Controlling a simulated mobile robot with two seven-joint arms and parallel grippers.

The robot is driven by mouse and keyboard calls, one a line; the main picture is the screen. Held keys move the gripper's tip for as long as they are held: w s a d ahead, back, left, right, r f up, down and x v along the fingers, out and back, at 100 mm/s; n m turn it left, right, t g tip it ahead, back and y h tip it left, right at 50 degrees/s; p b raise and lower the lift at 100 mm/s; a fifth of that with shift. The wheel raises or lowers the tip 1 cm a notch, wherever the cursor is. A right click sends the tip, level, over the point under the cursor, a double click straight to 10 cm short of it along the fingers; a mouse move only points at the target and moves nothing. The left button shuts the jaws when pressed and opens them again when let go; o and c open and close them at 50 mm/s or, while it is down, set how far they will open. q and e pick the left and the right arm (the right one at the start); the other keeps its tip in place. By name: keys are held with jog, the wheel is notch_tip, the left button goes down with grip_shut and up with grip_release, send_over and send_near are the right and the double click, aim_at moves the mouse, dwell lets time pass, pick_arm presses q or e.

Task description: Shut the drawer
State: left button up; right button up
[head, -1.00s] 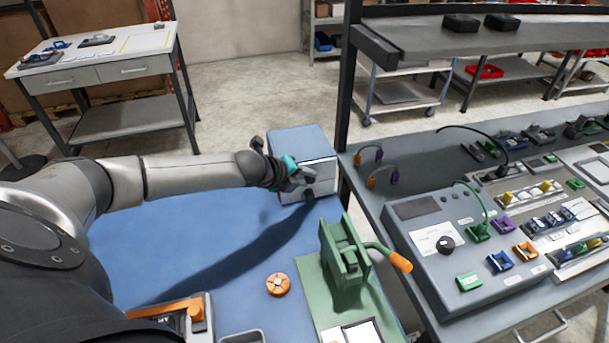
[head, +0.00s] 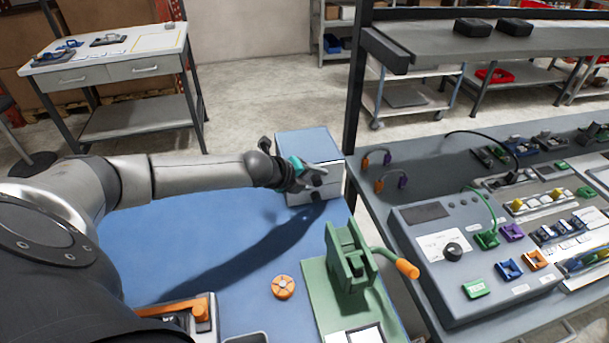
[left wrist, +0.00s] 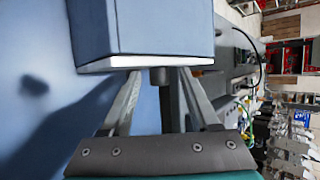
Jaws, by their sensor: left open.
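The drawer unit is a small blue box (head: 306,143) with a white drawer front (head: 328,172), at the far end of the blue table in the head view. In the left wrist view the blue box (left wrist: 145,28) fills the top, with the white front edge (left wrist: 145,62) facing my fingers. A dark knob (left wrist: 159,76) sticks out from that front. My left gripper (left wrist: 155,95) is open, one finger on each side of the knob. In the head view the left gripper (head: 312,178) is at the drawer front. The drawer looks nearly flush; any small gap cannot be told. My right gripper is out of view.
A green press (head: 350,265) with an orange-tipped lever stands on the near right of the blue table (head: 190,225). An orange knob (head: 283,287) lies beside it. A grey control panel (head: 465,255) is on the bench to the right.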

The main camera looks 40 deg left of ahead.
pick_arm(q)
jog(key=v, duration=1.5)
jog(key=shift+p, duration=0.3)
jog(key=shift+s, duration=0.1)
jog(key=shift+d, duration=0.1)
